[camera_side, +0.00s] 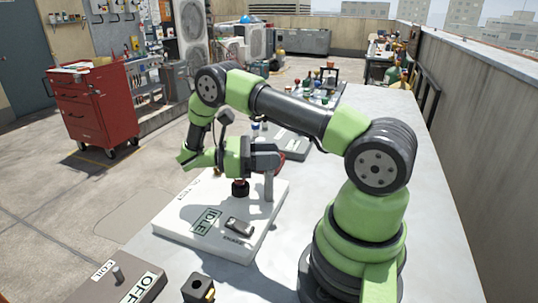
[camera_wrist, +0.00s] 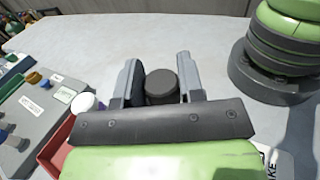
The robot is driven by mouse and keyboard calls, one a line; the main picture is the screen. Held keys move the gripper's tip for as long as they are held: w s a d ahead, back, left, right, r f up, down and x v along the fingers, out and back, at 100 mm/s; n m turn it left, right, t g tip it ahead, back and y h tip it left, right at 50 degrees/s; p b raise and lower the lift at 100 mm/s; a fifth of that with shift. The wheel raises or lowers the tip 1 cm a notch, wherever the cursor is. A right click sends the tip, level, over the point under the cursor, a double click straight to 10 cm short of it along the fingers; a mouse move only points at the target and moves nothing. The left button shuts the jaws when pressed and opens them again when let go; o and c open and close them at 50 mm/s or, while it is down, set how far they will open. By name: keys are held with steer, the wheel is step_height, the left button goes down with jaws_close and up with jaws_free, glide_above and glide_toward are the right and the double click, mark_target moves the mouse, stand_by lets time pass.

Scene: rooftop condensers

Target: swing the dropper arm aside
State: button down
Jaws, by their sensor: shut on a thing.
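My gripper (camera_side: 268,194) points down over the right part of a white panel (camera_side: 178,232) marked IDLE. In the wrist view its two grey fingers (camera_wrist: 158,76) stand on either side of a dark round piece (camera_wrist: 162,88), and they are shut on it. I cannot tell whether this piece belongs to the dropper arm; its lower part is hidden. A black knob with a red base (camera_side: 240,187) sits on the panel just left of the fingers. A dark rocker switch (camera_side: 239,227) lies nearer the front. No dropper arm can be made out clearly.
A grey box marked OFF (camera_side: 117,279) and a small black-and-yellow block (camera_side: 198,289) are at the front. A grey panel with several coloured caps (camera_wrist: 40,100) is left in the wrist view. A red part with a white knob (camera_wrist: 86,103) is close by. The table's right side is clear.

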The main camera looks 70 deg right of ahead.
steer(key=c, duration=0.7)
jaws_free()
steer(key=shift+c, duration=0.2)
